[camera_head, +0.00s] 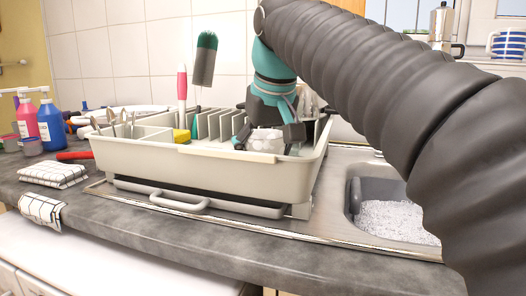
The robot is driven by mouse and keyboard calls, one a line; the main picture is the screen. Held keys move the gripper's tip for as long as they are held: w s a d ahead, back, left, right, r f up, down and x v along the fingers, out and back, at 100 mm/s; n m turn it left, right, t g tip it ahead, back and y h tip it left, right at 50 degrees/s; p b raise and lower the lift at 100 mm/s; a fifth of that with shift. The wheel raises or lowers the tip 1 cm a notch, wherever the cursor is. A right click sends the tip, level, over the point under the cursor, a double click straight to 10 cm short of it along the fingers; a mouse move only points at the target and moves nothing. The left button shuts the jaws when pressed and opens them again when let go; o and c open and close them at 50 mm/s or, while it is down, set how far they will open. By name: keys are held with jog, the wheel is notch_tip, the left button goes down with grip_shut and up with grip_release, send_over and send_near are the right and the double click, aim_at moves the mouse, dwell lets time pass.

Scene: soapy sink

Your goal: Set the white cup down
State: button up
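My gripper (268,136), dark with a teal wrist above it, points down into the right part of the cream dish rack (205,166). A white, foamy-looking rounded thing, which I take for the white cup (265,141), sits between its two fingers. The fingers flank it on the left and right and appear to touch it. The cup's lower part is hidden behind the rack's front wall, so I cannot tell whether it rests on the rack floor.
The sink (393,220) with suds lies right. Soap bottles (50,125) stand far left, and folded cloths (52,174) lie on the counter.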

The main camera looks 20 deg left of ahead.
jog(key=o, duration=1.3)
jog(key=shift+o, duration=0.2)
jog(key=v, duration=1)
jog(key=shift+r, duration=0.35)
jog(key=shift+v, duration=0.8)
jog(key=shift+s, duration=0.15)
